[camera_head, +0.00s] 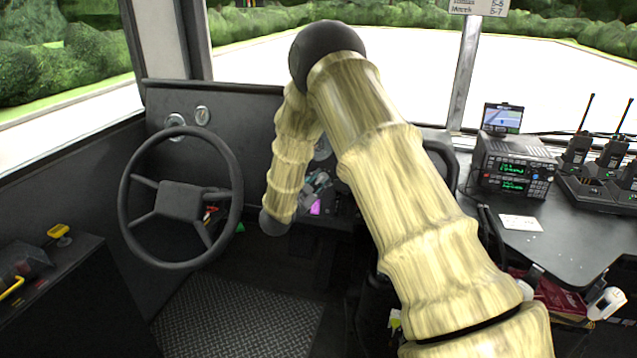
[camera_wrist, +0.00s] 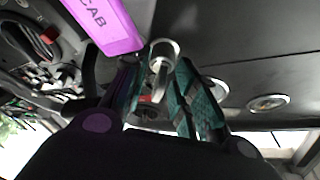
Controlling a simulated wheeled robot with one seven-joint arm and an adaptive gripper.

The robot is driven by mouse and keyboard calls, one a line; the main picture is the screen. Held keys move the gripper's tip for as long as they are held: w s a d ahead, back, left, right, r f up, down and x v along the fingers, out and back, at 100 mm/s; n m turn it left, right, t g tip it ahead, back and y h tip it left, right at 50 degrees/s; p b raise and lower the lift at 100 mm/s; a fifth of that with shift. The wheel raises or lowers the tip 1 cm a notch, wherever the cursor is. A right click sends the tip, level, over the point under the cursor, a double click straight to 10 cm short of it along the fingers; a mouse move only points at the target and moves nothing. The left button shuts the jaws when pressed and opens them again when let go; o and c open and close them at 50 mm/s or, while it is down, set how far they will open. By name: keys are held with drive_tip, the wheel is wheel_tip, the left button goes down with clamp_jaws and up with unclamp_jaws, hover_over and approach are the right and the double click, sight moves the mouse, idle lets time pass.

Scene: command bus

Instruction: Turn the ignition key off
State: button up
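The ignition key (camera_wrist: 157,74) shows in the wrist view as a pale metal piece at a round silver lock (camera_wrist: 164,47) on the dark dash panel. A purple tag (camera_wrist: 105,22) lettered "CAB" lies beside the lock, up and to the left. It also shows in the head view (camera_head: 315,208). My gripper (camera_wrist: 160,70) has its teal-padded fingers on either side of the key, with a gap visible between them. It looks open around the key; contact is not clear. In the head view, my gripper (camera_head: 318,184) is small at the dash, partly behind my arm, and the key cannot be made out.
The steering wheel (camera_head: 180,200) stands left of my arm. Round gauges (camera_wrist: 268,102) sit on the panel to the right in the wrist view. A radio unit (camera_head: 512,168) and handheld radios (camera_head: 600,165) stand on the right-hand counter. The ribbed floor (camera_head: 240,315) is clear.

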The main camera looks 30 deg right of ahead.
drive_tip(key=shift+w+d, duration=0.1)
drive_tip(key=shift+d, duration=0.15)
clamp_jaws()
